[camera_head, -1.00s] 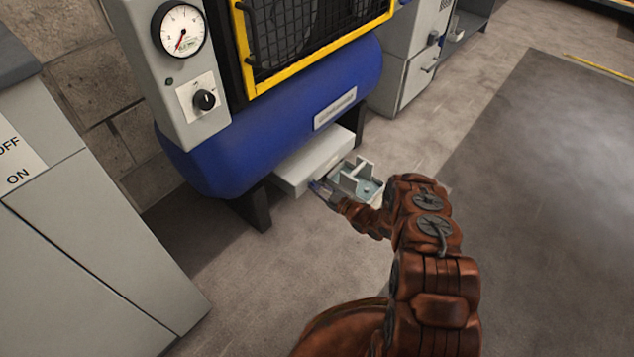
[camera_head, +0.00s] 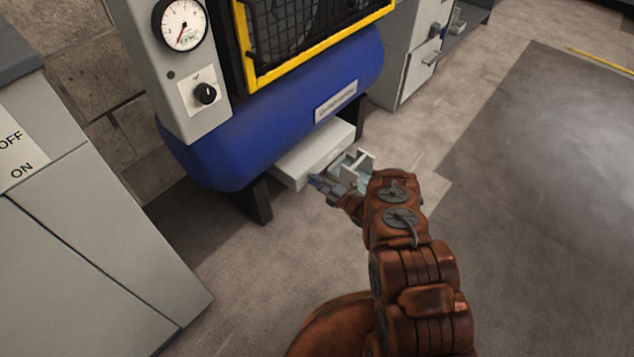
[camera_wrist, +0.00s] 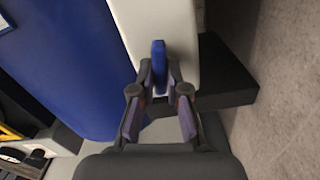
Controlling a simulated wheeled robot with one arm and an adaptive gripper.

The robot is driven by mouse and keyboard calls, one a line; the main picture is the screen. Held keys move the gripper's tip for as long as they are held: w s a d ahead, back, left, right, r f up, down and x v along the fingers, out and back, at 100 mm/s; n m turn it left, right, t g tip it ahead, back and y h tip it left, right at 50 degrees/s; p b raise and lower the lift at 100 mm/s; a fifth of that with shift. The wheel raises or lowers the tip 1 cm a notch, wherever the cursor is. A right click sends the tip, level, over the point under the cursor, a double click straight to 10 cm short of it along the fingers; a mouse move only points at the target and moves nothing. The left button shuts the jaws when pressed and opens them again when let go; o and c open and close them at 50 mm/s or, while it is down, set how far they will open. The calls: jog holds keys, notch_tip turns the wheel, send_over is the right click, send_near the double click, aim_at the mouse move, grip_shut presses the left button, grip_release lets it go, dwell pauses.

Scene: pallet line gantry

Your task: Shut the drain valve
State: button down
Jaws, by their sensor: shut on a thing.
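The drain valve's blue lever (camera_wrist: 158,60) shows in the wrist view, standing out in front of a white box (camera_wrist: 180,30) under the blue tank. My gripper (camera_wrist: 160,78) is shut on this lever, with one finger on each side of it. In the head view my gripper (camera_head: 322,184) is low beside the white box (camera_head: 300,163) under the tank. There the lever is small and mostly hidden by the fingers. The valve's body cannot be made out.
The blue tank (camera_head: 235,150) stands on dark legs (camera_head: 250,203); one leg (camera_wrist: 228,75) is close right of my gripper in the wrist view. A gauge (camera_head: 184,25) and black knob (camera_head: 205,93) sit on the panel above. A grey cabinet (camera_head: 70,250) stands left. Floor at right is clear.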

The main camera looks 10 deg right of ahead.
jog(key=shift+n, duration=1.1)
jog(key=c, duration=1.2)
grip_release()
jog(key=v, duration=1.2)
